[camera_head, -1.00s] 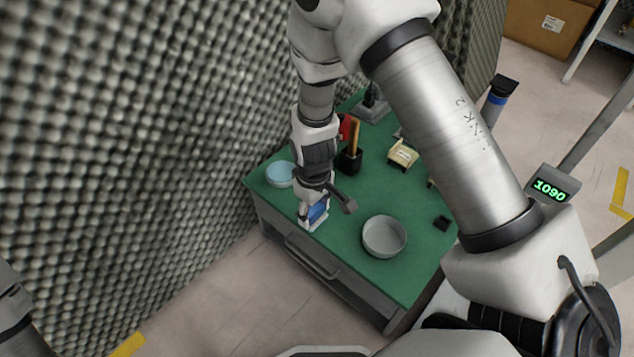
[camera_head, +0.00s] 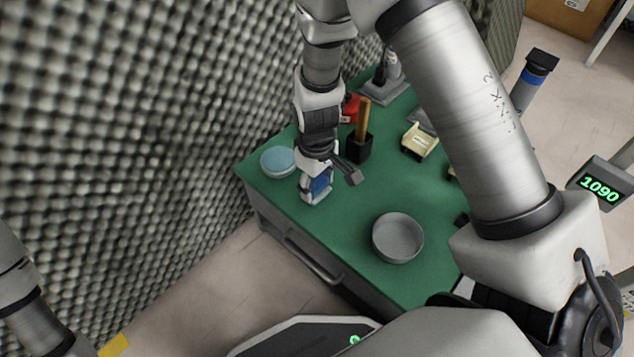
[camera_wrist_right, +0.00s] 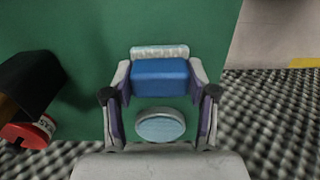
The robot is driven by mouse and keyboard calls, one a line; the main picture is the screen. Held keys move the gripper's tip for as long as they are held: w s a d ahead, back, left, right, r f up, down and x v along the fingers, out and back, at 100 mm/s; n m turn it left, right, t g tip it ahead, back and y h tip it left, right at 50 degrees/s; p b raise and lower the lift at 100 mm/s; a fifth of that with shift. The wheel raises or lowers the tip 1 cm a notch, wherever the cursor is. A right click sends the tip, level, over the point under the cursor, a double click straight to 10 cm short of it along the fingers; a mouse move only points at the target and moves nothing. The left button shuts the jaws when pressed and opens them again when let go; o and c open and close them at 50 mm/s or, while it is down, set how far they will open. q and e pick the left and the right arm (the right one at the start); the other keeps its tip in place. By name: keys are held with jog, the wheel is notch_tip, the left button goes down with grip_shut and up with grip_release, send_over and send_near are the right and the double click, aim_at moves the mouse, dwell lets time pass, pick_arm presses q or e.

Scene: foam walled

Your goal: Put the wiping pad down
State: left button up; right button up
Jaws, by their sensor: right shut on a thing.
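The wiping pad (camera_head: 320,184) is a blue block; in the right wrist view its blue body (camera_wrist_right: 160,76) has a pale, whitish strip along its far side. My right gripper (camera_head: 316,190) is shut on the pad, one finger on each side of the blue body. It holds the pad over the green tabletop (camera_head: 345,215), near the front edge, to the right of the light-blue round dish. I cannot tell whether the pad touches the table. Part of my left arm shows at the lower left, but its gripper is out of frame.
The light-blue dish (camera_head: 278,162) stands at the table's left corner. A grey bowl (camera_head: 397,238) stands to the right. Behind are a black holder (camera_head: 358,149) with a wooden handle, a red item (camera_head: 350,108) and a cream tray (camera_head: 418,141). Foam wall (camera_head: 130,150) borders the left.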

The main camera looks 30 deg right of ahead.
aim_at(316, 182)
jog(key=o, duration=1.1)
jog(key=shift+f, duration=0.1)
notch_tip(316, 182, up, 12)
jog(key=p, duration=0.7)
jog(key=shift+r, duration=0.2)
